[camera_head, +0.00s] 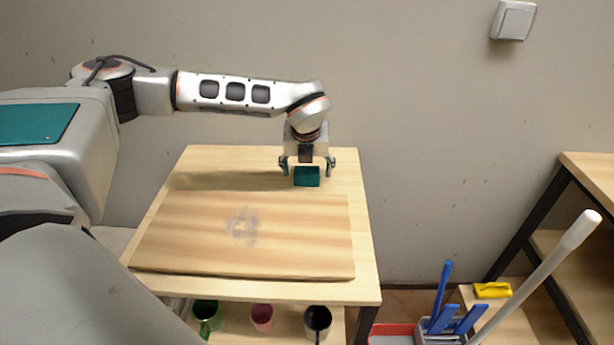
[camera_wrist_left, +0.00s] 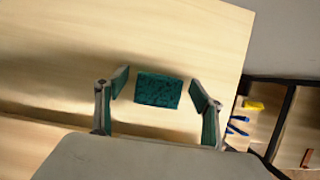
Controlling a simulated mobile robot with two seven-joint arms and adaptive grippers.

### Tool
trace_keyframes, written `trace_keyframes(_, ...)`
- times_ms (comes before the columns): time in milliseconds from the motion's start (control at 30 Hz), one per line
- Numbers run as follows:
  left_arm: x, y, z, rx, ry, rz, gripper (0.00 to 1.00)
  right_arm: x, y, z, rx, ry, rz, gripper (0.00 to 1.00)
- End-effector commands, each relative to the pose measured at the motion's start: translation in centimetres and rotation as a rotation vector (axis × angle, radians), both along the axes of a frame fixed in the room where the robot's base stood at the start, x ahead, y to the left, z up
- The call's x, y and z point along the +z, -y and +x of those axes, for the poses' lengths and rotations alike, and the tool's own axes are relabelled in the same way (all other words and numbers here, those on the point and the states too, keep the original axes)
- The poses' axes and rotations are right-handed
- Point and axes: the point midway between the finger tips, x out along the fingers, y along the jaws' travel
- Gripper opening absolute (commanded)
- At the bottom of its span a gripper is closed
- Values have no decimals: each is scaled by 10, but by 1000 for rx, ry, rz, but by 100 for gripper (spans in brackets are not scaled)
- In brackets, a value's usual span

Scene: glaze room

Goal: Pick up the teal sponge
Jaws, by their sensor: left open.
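The teal sponge (camera_head: 307,177) is a small dark teal block on the light wooden table, behind the thick wooden board. My left gripper (camera_head: 307,168) is open, pointing down, with one finger on each side of the sponge. In the left wrist view the sponge (camera_wrist_left: 158,90) lies between the two open fingers of the left gripper (camera_wrist_left: 160,98), with a gap to each finger. The fingers do not appear to touch it. My right gripper is not in view.
The wooden board (camera_head: 180,240) with a grey smudge covers the table's front part. Below, a shelf holds a green mug (camera_head: 206,312), a pink cup (camera_head: 261,316) and a black mug (camera_head: 318,320). At right are blue-handled tools (camera_head: 443,290), a yellow object (camera_head: 492,290) and a pale pole (camera_head: 540,275).

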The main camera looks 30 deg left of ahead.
Motion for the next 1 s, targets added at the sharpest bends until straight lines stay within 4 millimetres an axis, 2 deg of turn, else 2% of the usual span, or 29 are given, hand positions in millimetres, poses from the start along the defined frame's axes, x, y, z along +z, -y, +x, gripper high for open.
trace_keyframes(233,-2,-1,1,0,0,0,68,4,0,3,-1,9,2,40)
trace_keyframes(267,-2,-1,1,0,0,0,63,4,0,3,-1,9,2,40)
trace_keyframes(367,-2,0,1,0,0,0,37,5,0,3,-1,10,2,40)
trace_keyframes(400,-2,0,1,0,0,0,33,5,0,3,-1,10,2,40)
trace_keyframes(767,-1,0,1,0,0,0,33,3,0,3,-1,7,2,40)
trace_keyframes(1000,17,-1,1,0,1,0,33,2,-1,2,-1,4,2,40)
